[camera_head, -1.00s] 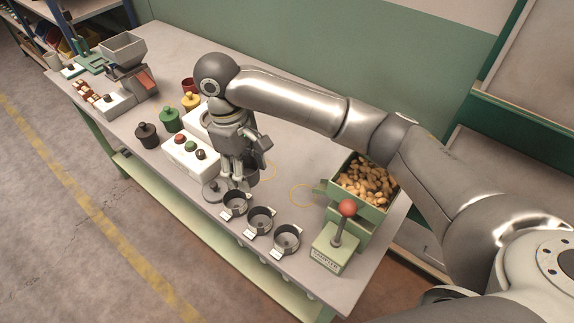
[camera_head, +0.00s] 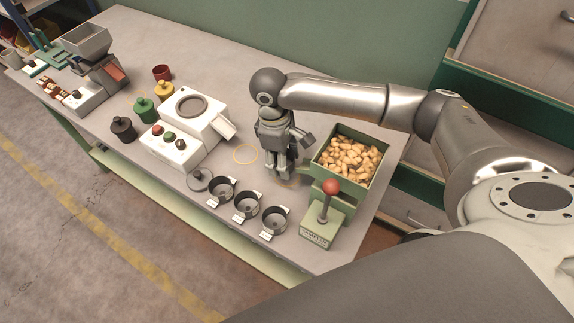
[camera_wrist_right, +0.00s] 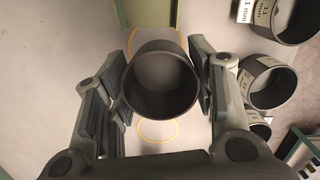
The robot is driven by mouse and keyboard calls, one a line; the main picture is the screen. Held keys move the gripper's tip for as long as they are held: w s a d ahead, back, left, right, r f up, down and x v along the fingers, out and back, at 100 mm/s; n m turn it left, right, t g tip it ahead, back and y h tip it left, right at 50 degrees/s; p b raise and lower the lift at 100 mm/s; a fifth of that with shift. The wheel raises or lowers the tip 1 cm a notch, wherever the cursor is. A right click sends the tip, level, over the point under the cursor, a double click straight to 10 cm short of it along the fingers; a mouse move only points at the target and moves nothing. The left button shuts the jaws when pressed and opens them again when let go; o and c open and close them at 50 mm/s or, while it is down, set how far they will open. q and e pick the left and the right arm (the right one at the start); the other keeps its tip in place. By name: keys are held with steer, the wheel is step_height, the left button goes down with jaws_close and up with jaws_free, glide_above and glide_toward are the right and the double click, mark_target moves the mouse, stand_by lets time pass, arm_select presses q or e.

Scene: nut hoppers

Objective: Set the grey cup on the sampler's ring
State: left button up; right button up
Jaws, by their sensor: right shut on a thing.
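The grey cup (camera_wrist_right: 165,90) is between the fingers of my right gripper (camera_wrist_right: 160,92) in the right wrist view, its open mouth toward the camera. In the head view my right gripper (camera_head: 281,172) points down just left of the green sampler (camera_head: 334,210). The gripper largely hides the cup there. A yellow ring (camera_wrist_right: 138,36) shows beyond the cup at the sampler's side, partly covered by the cup. A second yellow ring (camera_head: 245,154) lies bare on the bench, left of the gripper. I cannot tell how high the cup is. My left gripper is not in view.
The sampler has a hopper of nuts (camera_head: 350,157) and a red-knobbed lever (camera_head: 330,188). Three labelled sieve cups (camera_head: 246,205) line the front edge. A white machine (camera_head: 190,122) stands to the left. The bench between it and my gripper is clear.

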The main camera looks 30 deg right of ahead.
steer(key=shift+d+f, duration=0.35)
step_height(320, 180, down, 2)
steer(key=shift+s+d+f+p, duration=0.1)
steer(key=shift+d+f+p, duration=0.05)
steer(key=shift+p, duration=0.2)
steer(key=shift+f, duration=0.55)
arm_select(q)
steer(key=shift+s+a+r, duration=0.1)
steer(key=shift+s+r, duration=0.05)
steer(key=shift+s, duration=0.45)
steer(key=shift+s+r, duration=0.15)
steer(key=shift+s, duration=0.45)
arm_select(e)
steer(key=o, duration=0.9)
steer(key=shift+f, duration=0.1)
steer(key=shift+c, duration=0.2)
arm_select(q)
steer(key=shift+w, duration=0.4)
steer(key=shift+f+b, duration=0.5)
arm_select(e)
step_height(320, 180, up, 12)
steer(key=w+a, duration=0.1)
